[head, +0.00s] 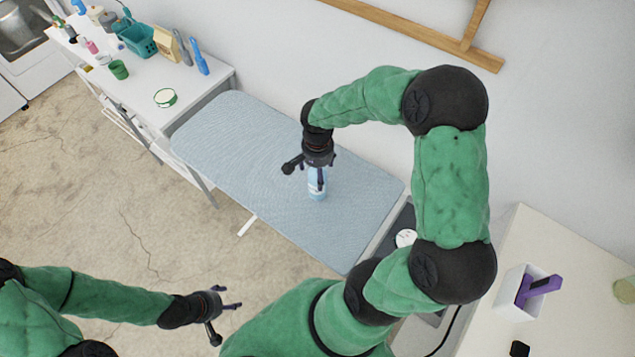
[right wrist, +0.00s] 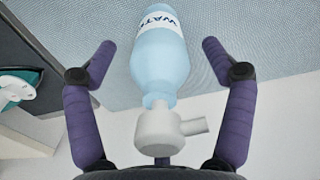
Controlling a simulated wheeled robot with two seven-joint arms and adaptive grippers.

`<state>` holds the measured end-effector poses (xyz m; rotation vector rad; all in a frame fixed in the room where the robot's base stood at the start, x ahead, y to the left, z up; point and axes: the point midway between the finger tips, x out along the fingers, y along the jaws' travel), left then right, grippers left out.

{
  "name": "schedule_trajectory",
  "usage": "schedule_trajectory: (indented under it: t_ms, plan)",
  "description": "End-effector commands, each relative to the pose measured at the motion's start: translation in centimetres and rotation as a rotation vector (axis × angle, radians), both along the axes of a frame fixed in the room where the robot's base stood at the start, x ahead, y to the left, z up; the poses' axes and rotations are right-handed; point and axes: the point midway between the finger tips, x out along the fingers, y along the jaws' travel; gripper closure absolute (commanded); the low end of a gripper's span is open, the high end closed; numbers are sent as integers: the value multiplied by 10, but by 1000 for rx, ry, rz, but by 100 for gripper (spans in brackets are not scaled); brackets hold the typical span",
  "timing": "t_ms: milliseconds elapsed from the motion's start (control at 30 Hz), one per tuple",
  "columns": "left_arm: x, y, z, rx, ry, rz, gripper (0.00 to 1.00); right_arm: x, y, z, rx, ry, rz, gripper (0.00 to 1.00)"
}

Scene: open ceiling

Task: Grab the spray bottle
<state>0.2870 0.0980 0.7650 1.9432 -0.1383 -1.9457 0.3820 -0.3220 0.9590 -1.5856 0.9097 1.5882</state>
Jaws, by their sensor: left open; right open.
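The spray bottle (head: 317,184) is light blue and stands on the ironing board (head: 240,135), partly hidden by my right gripper (head: 307,175) above it. In the right wrist view the bottle (right wrist: 160,60) has a "WATER" label and a white-grey spray head (right wrist: 165,130). It lies between the two purple fingers of my right gripper (right wrist: 158,65), with a gap on each side. That gripper is open and holds nothing. My left gripper (head: 224,318) is open and empty over the floor at lower left, far from the bottle.
A white table (head: 185,90) at upper left holds a teal basket (head: 138,38), a green cup (head: 119,69) and blue bottles. An iron (right wrist: 20,85) shows at the board's end in the right wrist view. A white counter (head: 545,245) with a purple item stands right.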

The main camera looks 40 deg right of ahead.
Motion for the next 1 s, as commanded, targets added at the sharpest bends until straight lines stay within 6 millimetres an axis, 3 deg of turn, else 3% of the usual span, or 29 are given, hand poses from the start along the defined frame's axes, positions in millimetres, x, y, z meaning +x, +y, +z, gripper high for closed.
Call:
schedule_trajectory:
  t_ms: [200, 500, 800, 1000]
  plan:
    - [0, 0, 0, 0, 0, 0, 35, 0, 0, 0, 0, -1, 0, 20]
    - [0, 0, 0, 0, 0, 0, 35, 0, 0, 0, 0, 0, 1, 100]
    - [0, 0, 1, 0, 0, 0, 35, 0, 0, 1, -1, -1, 1, 100]
    - [0, 0, 4, 0, 0, 0, 35, 1, -1, 16, -2, -2, 2, 100]
